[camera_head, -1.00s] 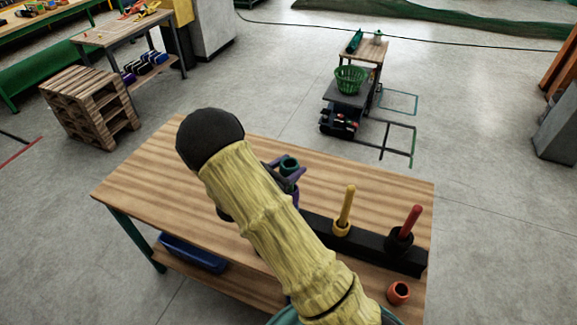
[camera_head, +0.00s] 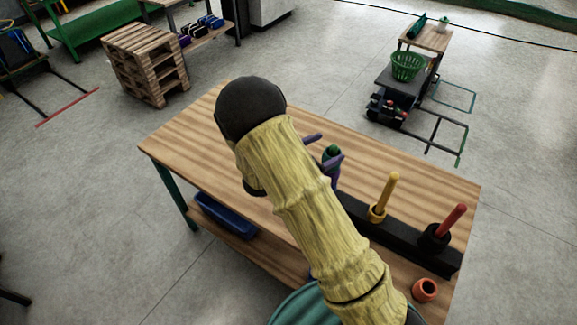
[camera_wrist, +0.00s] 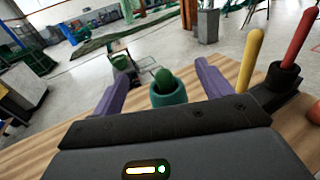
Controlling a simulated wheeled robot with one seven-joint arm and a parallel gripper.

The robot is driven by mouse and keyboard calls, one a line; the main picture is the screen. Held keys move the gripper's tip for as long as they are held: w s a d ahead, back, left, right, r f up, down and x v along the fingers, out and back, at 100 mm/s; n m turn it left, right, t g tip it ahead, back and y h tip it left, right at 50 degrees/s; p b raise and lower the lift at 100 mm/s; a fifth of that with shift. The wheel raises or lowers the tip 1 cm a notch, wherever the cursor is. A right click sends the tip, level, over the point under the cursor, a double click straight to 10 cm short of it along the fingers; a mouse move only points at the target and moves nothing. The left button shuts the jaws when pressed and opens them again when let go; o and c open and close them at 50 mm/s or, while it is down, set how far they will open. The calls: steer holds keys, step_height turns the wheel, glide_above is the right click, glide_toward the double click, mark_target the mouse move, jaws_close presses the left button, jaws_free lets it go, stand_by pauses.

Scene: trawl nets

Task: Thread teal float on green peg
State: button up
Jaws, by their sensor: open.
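The teal float (camera_wrist: 169,94) is a ring-shaped piece, seen between my fingers in the wrist view. The rounded tip of the green peg (camera_wrist: 164,77) sticks up through its opening, so the float is around the peg. The float's lower part is hidden by my gripper's body, so I cannot tell how far down it sits. My gripper (camera_wrist: 160,80) is open, its purple fingers apart on both sides of the float with visible gaps. In the head view, the green peg's tip (camera_head: 333,152) shows beside my fingers (camera_head: 323,148); my arm covers much there.
The black rack (camera_head: 400,240) also holds a yellow peg (camera_head: 388,190) with a yellow float and a red peg (camera_head: 452,218) with a black float. A loose orange float (camera_head: 425,290) is at the wooden table's (camera_head: 200,130) front right. The table's left part is clear.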

steer(key=b+v, duration=0.3)
steer(key=v, duration=1)
steer(key=shift+a, duration=0.3)
steer(key=shift+s, duration=0.1)
stand_by(0.4)
steer(key=s+d+m+g+y, duration=0.3)
steer(key=s+d+m+y, duration=0.3)
steer(key=m, duration=0.6)
steer(key=s+d+m+g+y, duration=0.3)
steer(key=s+d+m+y, duration=0.3)
steer(key=m, duration=0.6)
steer(key=shift+d+r+g+y, duration=0.3)
steer(key=shift+d+r+y, duration=0.05)
steer(key=shift+d+y, duration=1.05)
